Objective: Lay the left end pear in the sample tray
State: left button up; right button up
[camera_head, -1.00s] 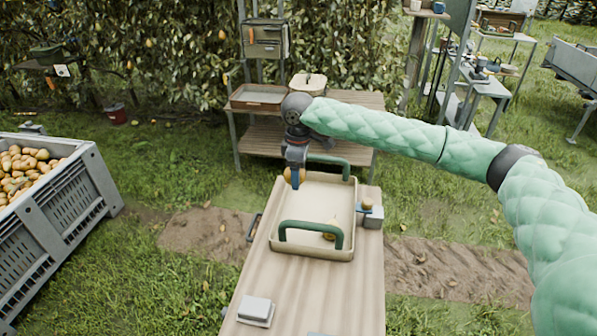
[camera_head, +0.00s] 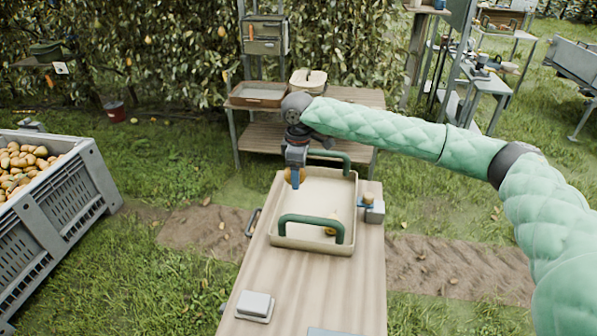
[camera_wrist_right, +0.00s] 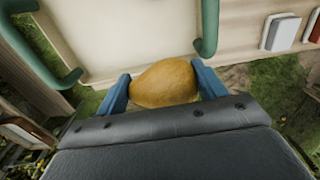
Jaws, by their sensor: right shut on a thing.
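My right gripper (camera_head: 294,179) is above the left side of the sample tray, toward its far end. In the right wrist view its two blue fingers are shut on a yellow-brown pear (camera_wrist_right: 165,83). The sample tray (camera_head: 312,243) is cream with two green handles and sits on the long table; part of its pale floor also shows in the right wrist view (camera_wrist_right: 140,40). The held pear is clear of the tray floor. Another pear (camera_head: 331,230) lies in the tray, partly behind the near handle. My left gripper is not in view.
A small grey device (camera_head: 375,212) with a brownish item on top stands right of the tray. A grey box (camera_head: 254,305) sits near the table's front. A crate of pears (camera_head: 75,200) stands at the left. A wooden bench (camera_head: 345,98) is behind the tray.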

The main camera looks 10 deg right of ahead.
dwell(0.3)
jog(key=shift+f+b, duration=0.35)
jog(key=shift+f, duration=6.55)
jog(key=shift+f, duration=2.15)
